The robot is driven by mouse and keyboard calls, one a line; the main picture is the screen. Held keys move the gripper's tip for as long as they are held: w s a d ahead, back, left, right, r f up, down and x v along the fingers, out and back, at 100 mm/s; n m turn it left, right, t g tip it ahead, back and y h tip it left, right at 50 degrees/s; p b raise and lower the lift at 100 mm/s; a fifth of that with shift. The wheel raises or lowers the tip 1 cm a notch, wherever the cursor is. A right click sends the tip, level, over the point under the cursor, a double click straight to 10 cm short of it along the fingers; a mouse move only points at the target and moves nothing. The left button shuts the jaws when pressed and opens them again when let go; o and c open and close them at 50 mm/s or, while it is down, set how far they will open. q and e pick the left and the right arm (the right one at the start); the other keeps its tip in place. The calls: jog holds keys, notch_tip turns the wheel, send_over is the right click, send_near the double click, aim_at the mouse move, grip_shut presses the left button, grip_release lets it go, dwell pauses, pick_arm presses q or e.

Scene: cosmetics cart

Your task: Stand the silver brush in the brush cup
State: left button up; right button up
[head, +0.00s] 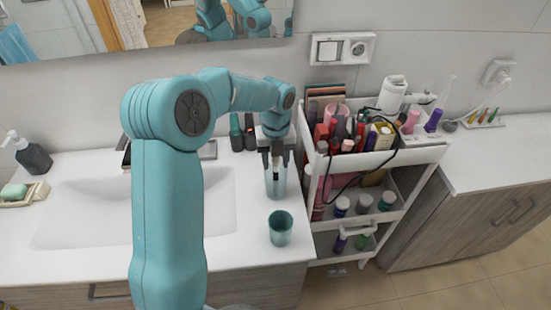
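My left gripper (276,157) points down over the counter beside the cart, its two dark fingers spread apart. A thin brush-like item (276,168), dark with a paler part, shows in the gap between the fingers, with space visible on either side of it. It looks upright, its lower part in or behind a translucent grey-teal cup (276,186) directly below the gripper. I cannot tell if this item is the silver brush. A second, teal cup (281,230) stands nearer the counter's front edge. My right gripper is not in view.
A white cart (392,159) full of cosmetics stands just right of the gripper, with a black cable over its side. Dark bottles (236,134) stand behind. A sink (75,215) lies left; a soap dispenser (32,155) is at far left. The right counter (495,155) is mostly clear.

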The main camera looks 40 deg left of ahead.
pick_arm(q)
jog(key=shift+r, duration=0.1)
notch_tip(320, 180, up, 12)
jog(key=shift+r, duration=0.15)
dwell(0.4)
jog(key=shift+s, duration=0.15)
dwell(0.3)
